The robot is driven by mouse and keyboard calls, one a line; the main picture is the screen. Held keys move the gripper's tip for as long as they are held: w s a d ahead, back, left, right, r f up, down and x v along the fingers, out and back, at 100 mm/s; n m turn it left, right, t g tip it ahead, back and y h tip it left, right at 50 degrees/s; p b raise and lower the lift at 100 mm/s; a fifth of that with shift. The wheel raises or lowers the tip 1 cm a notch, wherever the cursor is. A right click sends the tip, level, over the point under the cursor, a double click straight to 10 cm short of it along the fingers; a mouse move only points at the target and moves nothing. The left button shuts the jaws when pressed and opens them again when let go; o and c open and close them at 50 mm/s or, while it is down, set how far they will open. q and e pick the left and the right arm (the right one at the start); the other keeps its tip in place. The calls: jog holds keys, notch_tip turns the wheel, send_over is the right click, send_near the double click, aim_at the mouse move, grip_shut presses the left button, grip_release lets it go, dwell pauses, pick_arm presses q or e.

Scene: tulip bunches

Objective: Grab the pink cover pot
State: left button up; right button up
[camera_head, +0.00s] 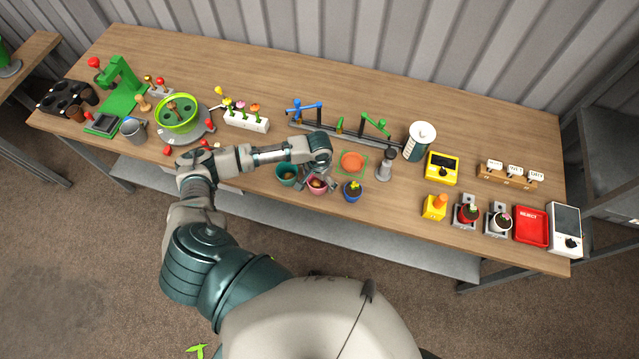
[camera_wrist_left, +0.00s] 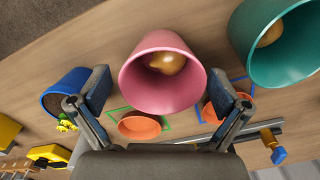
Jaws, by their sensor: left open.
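The pink cover pot (camera_head: 317,188) stands near the front edge of the wooden table, partly hidden by my left gripper (camera_head: 316,174). In the left wrist view the pink pot (camera_wrist_left: 163,76) fills the middle, with a tan bulb-like thing (camera_wrist_left: 166,62) inside. My left gripper (camera_wrist_left: 158,90) is open there, with one finger on each side of the pot. I see no clear contact between the fingers and the pot. My right gripper is not in view.
A teal pot (camera_head: 286,175) stands close to the left of the pink pot. A blue pot (camera_head: 352,191) with a yellow flower is to its right. An orange dish (camera_head: 352,162) lies behind. A grey shaker-like cylinder (camera_head: 384,168) stands further right.

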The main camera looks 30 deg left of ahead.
pick_arm(q)
jog(key=shift+a+f, duration=0.1)
jog(key=shift+a, duration=0.35)
jog(key=c, duration=1.1)
jog(key=shift+d, duration=0.5)
jog(key=shift+c, duration=0.7)
jog(key=shift+r, duration=0.3)
